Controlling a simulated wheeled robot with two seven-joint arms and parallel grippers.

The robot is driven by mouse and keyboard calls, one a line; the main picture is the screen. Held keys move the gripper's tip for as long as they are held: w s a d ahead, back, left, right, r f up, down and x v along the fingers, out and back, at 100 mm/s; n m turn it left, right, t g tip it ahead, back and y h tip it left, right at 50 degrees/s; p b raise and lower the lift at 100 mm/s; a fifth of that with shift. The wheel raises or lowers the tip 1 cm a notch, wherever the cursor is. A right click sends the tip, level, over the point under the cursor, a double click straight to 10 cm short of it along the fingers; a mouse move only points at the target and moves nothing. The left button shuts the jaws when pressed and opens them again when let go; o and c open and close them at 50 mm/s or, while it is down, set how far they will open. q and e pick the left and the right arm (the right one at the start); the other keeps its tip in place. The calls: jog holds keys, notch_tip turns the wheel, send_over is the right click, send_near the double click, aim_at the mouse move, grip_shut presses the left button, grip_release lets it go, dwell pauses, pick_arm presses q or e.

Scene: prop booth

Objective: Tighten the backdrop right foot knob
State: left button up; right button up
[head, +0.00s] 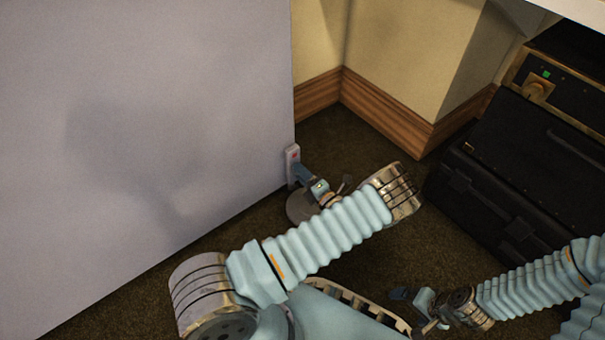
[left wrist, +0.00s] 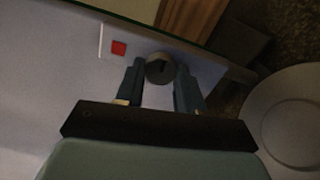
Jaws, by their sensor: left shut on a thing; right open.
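The backdrop (head: 150,120) is a large pale grey panel filling the left of the head view. At its lower right corner is a white bracket (head: 292,153) with a red mark, which also shows in the left wrist view (left wrist: 119,48). A round grey foot disc (head: 297,208) lies on the floor there, partly behind my left arm. The dark round knob (left wrist: 160,68) sits between the fingers of my left gripper (left wrist: 160,78), which is shut on it. In the head view my left gripper (head: 300,172) hides the knob. My right gripper (head: 408,300) is open and empty, low above the carpet.
Black cases (head: 520,185) stand at the right, with a black unit bearing a green light (head: 547,73) behind them. A wall corner with wooden skirting (head: 385,110) is behind the foot. Bare brown carpet (head: 350,145) lies between the backdrop and the cases.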

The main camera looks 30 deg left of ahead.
pick_arm(q)
jog(key=m, duration=0.5)
jog(key=shift+m, duration=0.4)
dwell(0.3)
jog(key=o, duration=1)
jog(key=shift+o, duration=0.2)
jog(key=p+v, duration=0.1)
jog(key=v, duration=1.3)
jog(key=shift+a+f, duration=0.1)
jog(key=shift+a, duration=0.05)
